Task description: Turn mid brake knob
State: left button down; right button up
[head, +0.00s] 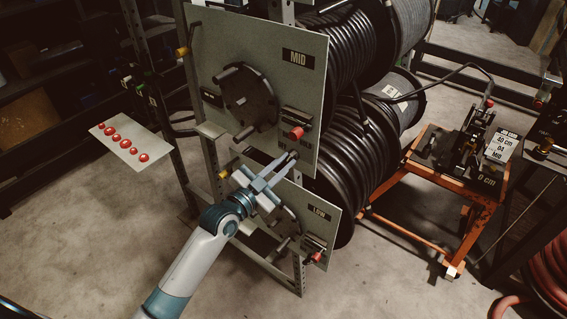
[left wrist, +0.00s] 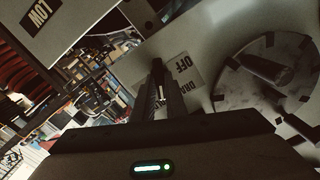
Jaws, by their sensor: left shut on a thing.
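The upper grey panel with the MID label (head: 297,58) carries a dark round crank disc (head: 249,98). The mid brake knob (head: 297,132) is red and sits at the panel's lower right. My left gripper (head: 289,156) reaches up to the panel's lower edge, just below the red knob. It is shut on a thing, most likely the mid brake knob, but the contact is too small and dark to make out. In the left wrist view its fingers (left wrist: 160,87) lie beside the upside-down OFF label (left wrist: 184,68), with the disc (left wrist: 266,72) to the right. My right gripper is not in view.
The LOW panel (head: 320,213) is just below, with its own red knob (head: 316,257). Black hose reels (head: 345,150) stand behind the panels. A plate with several red buttons (head: 126,143) is at left. An orange cart (head: 455,180) stands at right.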

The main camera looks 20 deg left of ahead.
pick_arm(q)
jog(key=n+p, duration=0.2)
jog(key=n, duration=0.2)
jog(key=shift+r+n, duration=0.1)
jog(key=shift+n, duration=0.2)
jog(key=n+p, duration=0.1)
jog(key=n, duration=0.3)
jog(key=shift+p, duration=0.35)
jog(key=shift+n, duration=1)
jog(key=shift+a, duration=0.1)
jog(key=c, duration=1.8)
grip_release()
